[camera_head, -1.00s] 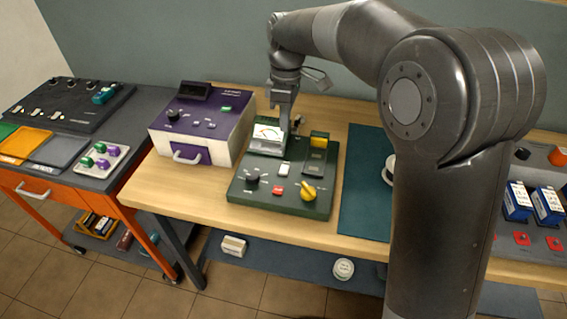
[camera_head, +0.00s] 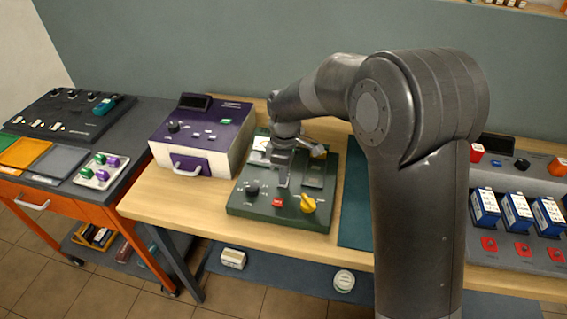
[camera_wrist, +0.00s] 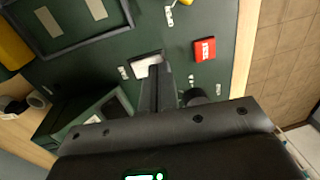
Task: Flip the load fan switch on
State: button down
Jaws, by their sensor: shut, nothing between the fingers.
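The dark green control panel (camera_head: 240,209) stands on the wooden bench. In the wrist view, a small white-framed switch (camera_wrist: 146,58) sits on the panel (camera_wrist: 110,40) beside the red button (camera_wrist: 205,49). My gripper (camera_head: 282,182) is shut and empty, low over the middle of the panel. In the wrist view, the tips of my gripper (camera_wrist: 154,72) overlap the switch's lower edge; I cannot tell whether they touch it. My gripper hides the switch in the head view. The switch's position and the panel labels are too small to read.
Near the gripper are a black knob (camera_head: 252,189), the red button (camera_head: 277,202), a yellow knob (camera_head: 308,203) and the meter (camera_head: 260,150). A purple-topped box (camera_head: 203,125) stands left. A teal mat (camera_head: 355,215) lies right, partly behind my arm.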

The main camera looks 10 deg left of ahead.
jog(key=shift+f, duration=0.2)
jog(key=shift+s+f, duration=0.1)
jog(key=shift+f, duration=0.1)
dwell(0.4)
jog(key=shift+w+r, duration=0.25)
jog(key=shift+w, duration=0.55)
jog(key=shift+r, duration=0.1)
notch_tip(320, 180, up, 14)
jog(key=s, duration=0.1)
jog(key=shift+s, duration=0.35)
